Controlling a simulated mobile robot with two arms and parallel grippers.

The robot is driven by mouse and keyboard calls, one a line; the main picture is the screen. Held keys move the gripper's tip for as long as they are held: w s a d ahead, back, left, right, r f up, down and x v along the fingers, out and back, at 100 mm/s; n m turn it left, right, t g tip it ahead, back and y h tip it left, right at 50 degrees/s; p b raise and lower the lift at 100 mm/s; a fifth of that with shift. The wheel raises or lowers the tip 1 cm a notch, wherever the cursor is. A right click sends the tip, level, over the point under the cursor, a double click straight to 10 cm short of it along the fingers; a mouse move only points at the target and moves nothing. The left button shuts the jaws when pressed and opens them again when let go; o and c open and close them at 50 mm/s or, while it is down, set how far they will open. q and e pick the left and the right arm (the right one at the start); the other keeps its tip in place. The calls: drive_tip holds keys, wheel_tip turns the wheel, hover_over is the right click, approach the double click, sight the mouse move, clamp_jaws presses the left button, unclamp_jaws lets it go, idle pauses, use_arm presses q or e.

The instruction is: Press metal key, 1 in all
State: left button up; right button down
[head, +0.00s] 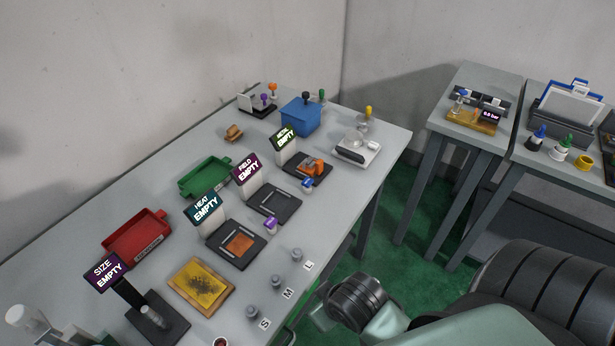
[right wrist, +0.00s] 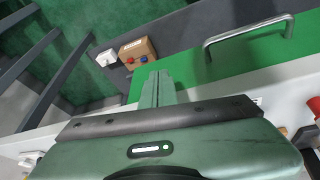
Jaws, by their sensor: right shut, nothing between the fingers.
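The sign that seems to read METAL, with EMPTY under it (head: 284,138), stands towards the far end of the long table in the head view. Its dark pad (head: 299,173) carries an orange block-like piece (head: 314,167). A small blue-topped key (head: 307,184) stands at the pad's near edge; I cannot read a label on it. My right gripper (right wrist: 155,88) shows in the right wrist view with its fingers together and empty, in front of a green panel. It is not visible in the head view, where only part of my right arm shows. My left gripper is in neither view.
The FIELD pad (head: 274,203), HEAT pad (head: 236,243) and a purple-topped key (head: 271,223) stand nearer. Red (head: 138,238) and green (head: 205,178) trays, a blue bin (head: 300,117) and a scale (head: 357,148) share the table. A metal handle (right wrist: 248,32) shows in the wrist view.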

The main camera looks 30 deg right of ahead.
drive_tip(key=w+d+r+t+h, duration=0.1)
drive_tip(key=w+d+r+t, duration=0.25)
drive_tip(key=w+r, duration=0.4)
drive_tip(key=w+d+r+t+h, duration=0.1)
drive_tip(key=w+d+r+t, duration=0.3)
drive_tip(key=w, duration=0.6)
drive_tip(key=w+a+r+n+t+y, duration=0.3)
drive_tip(key=w+r+n+y, duration=0.2)
drive_tip(key=w+r, duration=0.15)
drive_tip(key=w+a+r+n+t+y, duration=0.3)
drive_tip(key=w+r+n+y, duration=0.25)
drive_tip(key=r, duration=0.25)
drive_tip(key=d+f+n+g+h, duration=0.1)
drive_tip(key=d+f+n+g, duration=0.1)
drive_tip(key=d+f+g, duration=0.2)
drive_tip(key=d+f+n+g+h, duration=0.1)
drive_tip(key=d+f+g, duration=0.3)
drive_tip(key=d, duration=0.7)
drive_tip(key=shift+d+f+n+g+h, duration=0.15)
drive_tip(key=shift+f+n+g+h, duration=0.25)
drive_tip(key=shift+g, duration=0.75)
drive_tip(key=shift+w+f, duration=0.1)
